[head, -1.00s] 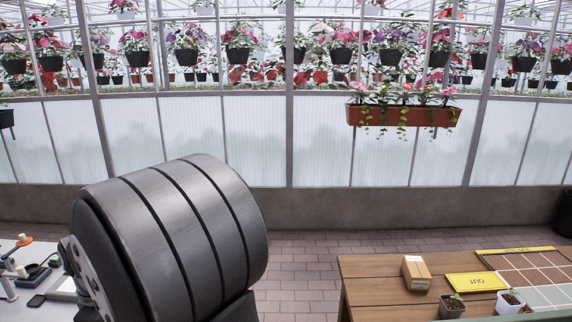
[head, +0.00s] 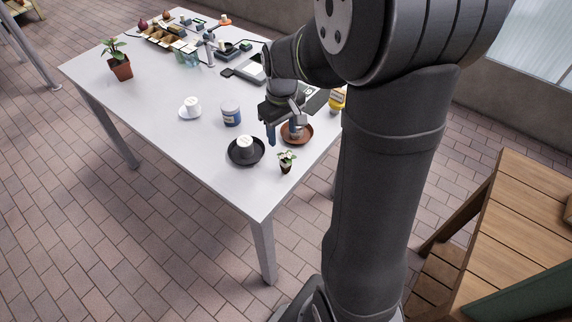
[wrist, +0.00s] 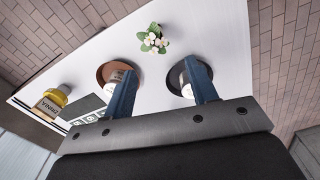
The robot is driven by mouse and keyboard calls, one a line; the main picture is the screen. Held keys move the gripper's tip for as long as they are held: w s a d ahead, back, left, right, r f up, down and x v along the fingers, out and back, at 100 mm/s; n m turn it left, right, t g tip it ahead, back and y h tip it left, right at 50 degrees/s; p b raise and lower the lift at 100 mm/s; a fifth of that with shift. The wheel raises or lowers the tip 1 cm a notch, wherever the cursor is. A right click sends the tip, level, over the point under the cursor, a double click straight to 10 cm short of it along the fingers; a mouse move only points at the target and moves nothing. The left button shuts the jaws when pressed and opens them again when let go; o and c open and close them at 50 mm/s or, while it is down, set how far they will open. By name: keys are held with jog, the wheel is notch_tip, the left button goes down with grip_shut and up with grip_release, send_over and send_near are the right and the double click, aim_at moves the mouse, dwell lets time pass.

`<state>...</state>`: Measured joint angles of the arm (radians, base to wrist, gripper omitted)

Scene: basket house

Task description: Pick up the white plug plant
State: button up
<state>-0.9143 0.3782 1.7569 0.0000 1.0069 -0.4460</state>
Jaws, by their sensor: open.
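The white plug plant (head: 287,160), a small plant with white flowers and green leaves in a dark pot, stands near the front corner of the white table. In the wrist view its flowers and leaves (wrist: 154,39) show beyond the fingertips, roughly between them in line. My gripper (head: 283,132) is open and empty, its two blue fingers apart, above the terracotta and black saucers. The fingers also show in the wrist view (wrist: 161,68). The plant is apart from the fingers. Its pot is hidden beneath the leaves in the wrist view.
A terracotta saucer (head: 305,137) and a black saucer (head: 233,158) with a white item flank the fingers. A blue-labelled jar (head: 231,114), a white cup (head: 191,106), a yellow bottle (head: 337,102) and a potted plant (head: 120,68) stand on the table (head: 165,130).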

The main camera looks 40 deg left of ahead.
aim_at(284, 158)
notch_tip(284, 158, down, 9)
jog(key=shift+r, duration=0.15)
jog(key=shift+w+f, duration=0.2)
jog(key=shift+f, duration=1.15)
jog(key=shift+w+f, duration=0.15)
jog(key=shift+f, duration=1.2)
jog(key=c, duration=1)
